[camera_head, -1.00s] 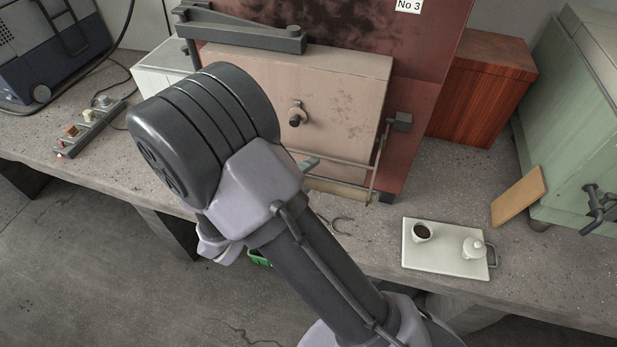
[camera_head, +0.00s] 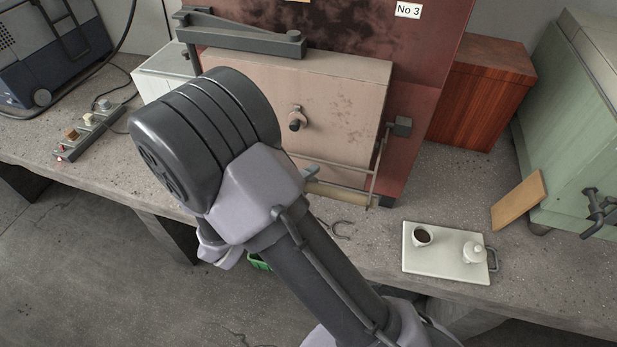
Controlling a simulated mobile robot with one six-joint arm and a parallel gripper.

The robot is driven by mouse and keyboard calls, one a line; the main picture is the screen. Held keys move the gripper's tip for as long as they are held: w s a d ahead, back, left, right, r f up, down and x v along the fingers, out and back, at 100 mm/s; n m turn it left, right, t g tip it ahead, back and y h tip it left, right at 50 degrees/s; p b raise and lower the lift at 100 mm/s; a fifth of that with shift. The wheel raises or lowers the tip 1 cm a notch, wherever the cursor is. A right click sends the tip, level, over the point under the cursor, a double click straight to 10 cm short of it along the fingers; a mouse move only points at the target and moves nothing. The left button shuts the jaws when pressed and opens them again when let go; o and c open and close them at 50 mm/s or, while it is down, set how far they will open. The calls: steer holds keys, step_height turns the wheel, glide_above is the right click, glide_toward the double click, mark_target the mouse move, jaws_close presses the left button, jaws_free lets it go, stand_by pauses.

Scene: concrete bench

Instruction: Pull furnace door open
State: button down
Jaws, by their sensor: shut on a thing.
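The furnace is a dark red cabinet (camera_head: 420,95) on the bench, with a pale pinkish door block (camera_head: 350,110) on its front. The door has a round knob-like fitting (camera_head: 296,119) and a metal side rod that carries a wooden bar handle (camera_head: 340,194) low across the front. The door looks closed against the cabinet. My arm covers the door's lower left. Only a small grey tip of my gripper (camera_head: 312,174) shows, at the left end of the handle; it is shut on the handle. The rest of the gripper and the handle's left end are hidden.
A white tray (camera_head: 423,264) with a cup (camera_head: 422,236) and a small lidded pot (camera_head: 474,253) sits at the right front. A wooden board (camera_head: 519,200) leans against a green cabinet (camera_head: 570,120). A power strip (camera_head: 88,133) lies at the left. Metal tongs (camera_head: 342,229) lie below the handle.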

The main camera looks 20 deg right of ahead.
stand_by(0.9)
steer(key=r+y+p, duration=0.1)
steer(key=p, duration=0.4)
steer(key=s+a+r+g+y+p, duration=0.1)
steer(key=r+p, duration=0.1)
steer(key=p, duration=0.4)
steer(key=r+n+g+y+p, duration=0.1)
steer(key=p, duration=0.5)
steer(key=shift+s+a+r, duration=0.15)
steer(key=shift+s+r, duration=0.2)
steer(key=shift+f, duration=0.15)
